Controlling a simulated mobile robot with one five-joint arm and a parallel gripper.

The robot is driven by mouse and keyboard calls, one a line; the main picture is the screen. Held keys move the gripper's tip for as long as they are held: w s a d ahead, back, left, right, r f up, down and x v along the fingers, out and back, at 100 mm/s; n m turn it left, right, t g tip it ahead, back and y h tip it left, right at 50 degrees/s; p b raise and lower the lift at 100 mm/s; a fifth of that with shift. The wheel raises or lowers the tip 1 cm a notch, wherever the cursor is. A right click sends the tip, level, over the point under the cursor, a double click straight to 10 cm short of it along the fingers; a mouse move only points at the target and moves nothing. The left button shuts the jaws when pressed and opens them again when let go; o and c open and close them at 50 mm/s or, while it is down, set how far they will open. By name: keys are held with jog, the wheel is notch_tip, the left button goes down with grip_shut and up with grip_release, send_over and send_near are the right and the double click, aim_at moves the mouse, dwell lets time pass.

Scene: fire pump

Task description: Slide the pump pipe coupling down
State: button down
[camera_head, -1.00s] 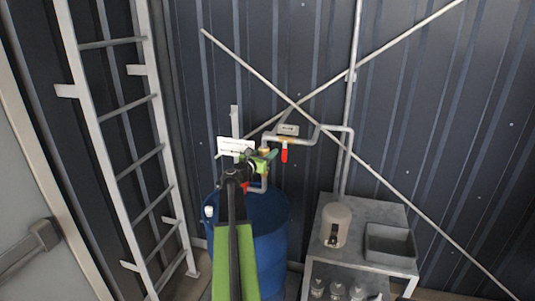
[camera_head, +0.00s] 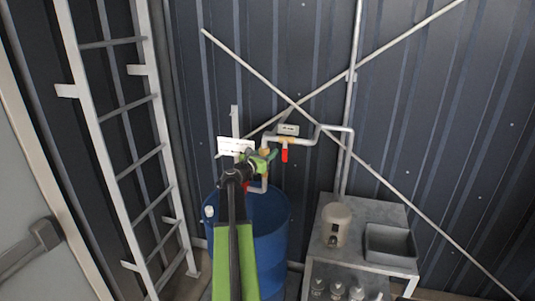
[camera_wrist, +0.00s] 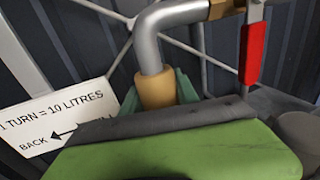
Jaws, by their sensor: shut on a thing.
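The pump pipe coupling (camera_wrist: 157,88) is a tan, brass-coloured sleeve at the lower end of a bent grey pipe (camera_wrist: 150,48) in the wrist view. My gripper (camera_wrist: 165,104) is shut on the coupling. One green and dark grey jaw lies in front of it and a teal-green part shows behind it. The jaws hide the coupling's lower end and what is under it. In the head view my gripper (camera_head: 264,158) is at the pipe above the blue drum (camera_head: 270,235), and the coupling is too small and covered to make out clearly.
A white sign (camera_wrist: 60,118) reading "1 TURN = 10 LITRES" is left of the coupling. A red valve handle (camera_wrist: 252,52) hangs to the right. A grey table (camera_head: 355,212) with a beige container (camera_head: 336,224) and grey tray (camera_head: 390,242) stands right; a ladder (camera_head: 125,110) is left.

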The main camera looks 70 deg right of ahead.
notch_tip(320, 180, down, 5)
jog(key=b, duration=0.5)
jog(key=shift+a+f, duration=0.1)
jog(key=shift+f, duration=0.1)
jog(key=c, duration=0.9)
grip_release()
jog(key=v, duration=1.7)
jog(key=shift+a, duration=0.1)
